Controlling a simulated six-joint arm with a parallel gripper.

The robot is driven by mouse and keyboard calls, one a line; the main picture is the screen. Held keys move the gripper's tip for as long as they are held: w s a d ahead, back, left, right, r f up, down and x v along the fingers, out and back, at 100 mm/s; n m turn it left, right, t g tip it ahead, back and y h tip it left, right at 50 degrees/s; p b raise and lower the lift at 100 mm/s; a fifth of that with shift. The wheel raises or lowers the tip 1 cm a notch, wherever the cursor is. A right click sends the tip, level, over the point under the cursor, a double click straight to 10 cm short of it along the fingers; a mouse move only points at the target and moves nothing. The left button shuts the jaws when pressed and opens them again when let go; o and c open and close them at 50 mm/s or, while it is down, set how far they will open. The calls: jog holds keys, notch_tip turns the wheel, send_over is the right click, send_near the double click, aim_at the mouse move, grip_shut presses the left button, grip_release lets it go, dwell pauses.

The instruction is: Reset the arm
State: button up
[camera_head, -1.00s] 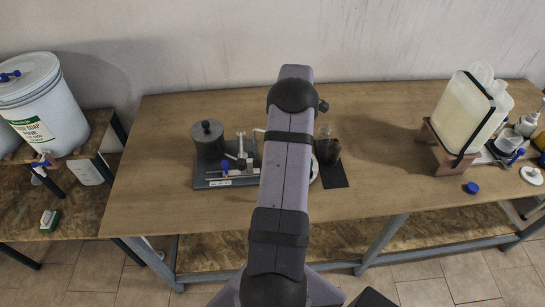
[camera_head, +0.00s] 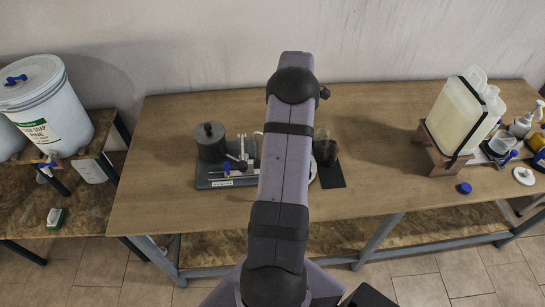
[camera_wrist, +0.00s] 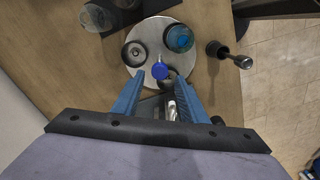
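My gripper (camera_wrist: 158,105) shows in the wrist view with its two blue fingers apart. I see nothing clamped between them. It points towards a round pale plate (camera_wrist: 150,28). On or over the plate are a dark ring-shaped piece (camera_wrist: 135,53), a round clear vessel with blue in it (camera_wrist: 180,38) and a small blue knob (camera_wrist: 160,71). I cannot tell how high the fingers are above them. In the head view my arm hides the gripper and most of the plate.
A dark lidded pot (camera_head: 210,141) stands on a grey base (camera_head: 212,184) left of my arm. A dark-filled jar (camera_head: 325,150) stands to the right. A pale canister (camera_head: 460,112) rests on a wooden stand (camera_head: 440,160). White drum (camera_head: 45,105) at far left. The table's (camera_head: 385,120) right middle is clear.

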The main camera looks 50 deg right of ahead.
dwell(0.3)
jog(key=w+a+r+b, duration=0.1)
jog(key=w+a+b, duration=0.15)
jog(key=a, duration=1.15)
jog(key=w+a+r+b, duration=0.15)
jog(key=w+a, duration=0.25)
jog(key=a, duration=0.9)
jog(key=s+a+f+m+b, duration=0.1)
jog(key=s+a+f+b, duration=0.1)
jog(key=s+a, duration=0.4)
jog(key=s+a+f+m+b, duration=0.2)
jog(key=s+a, duration=0.5)
jog(key=a, duration=0.5)
jog(key=shift+f, duration=0.3)
jog(key=shift+s+a, duration=0.1)
